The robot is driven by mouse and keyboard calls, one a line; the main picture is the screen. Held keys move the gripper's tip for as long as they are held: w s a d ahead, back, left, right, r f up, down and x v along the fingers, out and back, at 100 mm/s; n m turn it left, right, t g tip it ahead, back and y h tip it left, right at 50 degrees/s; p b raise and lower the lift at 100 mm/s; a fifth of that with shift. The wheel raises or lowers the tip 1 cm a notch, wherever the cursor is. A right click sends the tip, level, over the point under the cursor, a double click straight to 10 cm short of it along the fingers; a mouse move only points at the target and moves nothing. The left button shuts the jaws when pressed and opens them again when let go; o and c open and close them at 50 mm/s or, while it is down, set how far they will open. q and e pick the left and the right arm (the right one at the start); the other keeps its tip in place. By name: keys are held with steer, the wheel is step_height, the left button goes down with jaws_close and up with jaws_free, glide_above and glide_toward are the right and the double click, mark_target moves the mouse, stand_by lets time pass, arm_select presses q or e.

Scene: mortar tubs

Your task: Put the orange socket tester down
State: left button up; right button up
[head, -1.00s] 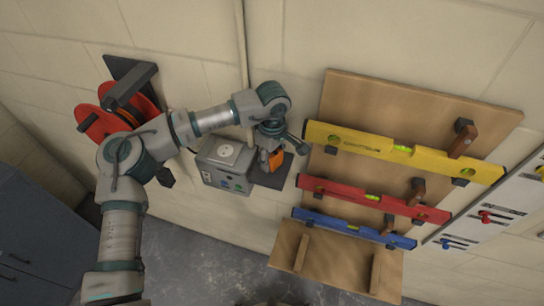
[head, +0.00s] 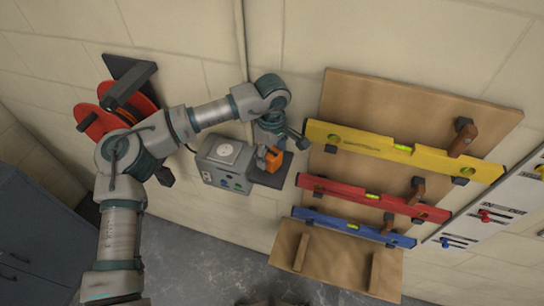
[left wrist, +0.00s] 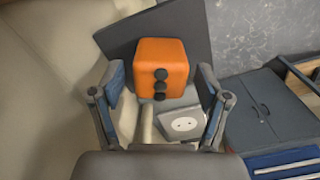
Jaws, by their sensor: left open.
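The orange socket tester (head: 273,160) rests on a small dark shelf (head: 268,178) beside the grey socket box (head: 226,164). In the left wrist view the tester (left wrist: 163,62) shows as an orange block with black round pins facing the camera, in front of the dark shelf plate (left wrist: 200,28). My left gripper (head: 268,146) is just behind and above the tester in the head view. In the left wrist view its two fingers (left wrist: 158,92) stand wide apart, one on each side, with gaps to the tester. My right gripper is in neither view.
A wooden board (head: 415,95) to the right carries a yellow level (head: 370,145), a red level (head: 340,192) and a blue level (head: 330,222). A red reel (head: 95,115) hangs at the left. A dark blue cabinet (head: 40,240) stands at lower left.

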mark_target(272, 153)
arm_select(q)
step_height(272, 153, up, 11)
steer(key=shift+f+b, duration=0.2)
steer(key=shift+b, duration=0.15)
steer(key=shift+f, duration=0.1)
